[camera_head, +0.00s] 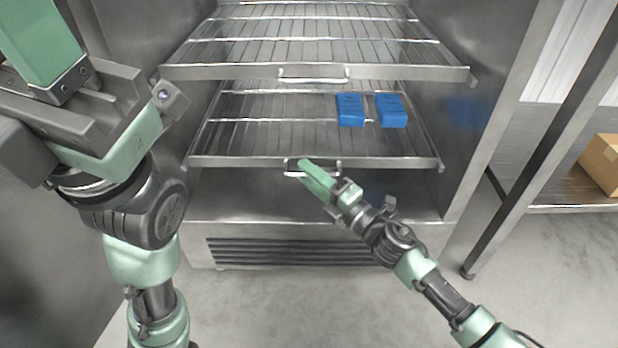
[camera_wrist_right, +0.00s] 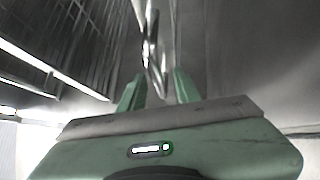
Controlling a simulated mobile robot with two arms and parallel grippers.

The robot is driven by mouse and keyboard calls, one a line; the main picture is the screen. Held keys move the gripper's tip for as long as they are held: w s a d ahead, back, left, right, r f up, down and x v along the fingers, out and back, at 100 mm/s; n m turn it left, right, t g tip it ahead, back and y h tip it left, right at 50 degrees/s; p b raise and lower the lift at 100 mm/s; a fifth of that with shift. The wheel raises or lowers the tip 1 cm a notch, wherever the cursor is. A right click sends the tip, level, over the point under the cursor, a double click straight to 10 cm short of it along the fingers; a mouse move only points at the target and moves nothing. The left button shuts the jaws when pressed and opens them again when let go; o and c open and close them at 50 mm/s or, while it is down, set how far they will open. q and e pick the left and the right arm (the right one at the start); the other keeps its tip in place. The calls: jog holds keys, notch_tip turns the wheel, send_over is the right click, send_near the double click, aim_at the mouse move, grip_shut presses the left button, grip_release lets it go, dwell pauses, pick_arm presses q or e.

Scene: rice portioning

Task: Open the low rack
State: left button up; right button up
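The low rack (camera_head: 235,161) is a wire shelf with a metal front bar, inside the steel cabinet below the upper rack (camera_head: 220,72). Its small handle (camera_head: 291,173) sticks out at the middle of the front bar. My right gripper (camera_head: 312,172) is at this handle and hides part of it. In the right wrist view, the two green fingers (camera_wrist_right: 158,88) stand apart, with a shiny bar, likely the handle (camera_wrist_right: 151,55), showing between and beyond them. Contact cannot be told. My left gripper (camera_head: 62,85) is close to the head camera at upper left; its fingertips are not clear.
Two blue boxes (camera_head: 350,111) (camera_head: 391,111) lie on the low rack, right of its middle. The upper rack is empty. A steel table (camera_head: 570,208) with a cardboard box (camera_head: 602,163) stands at the right. The floor before the cabinet (camera_head: 300,290) is clear.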

jog(key=shift+w+a, duration=0.1)
grip_shut()
dwell(1.4)
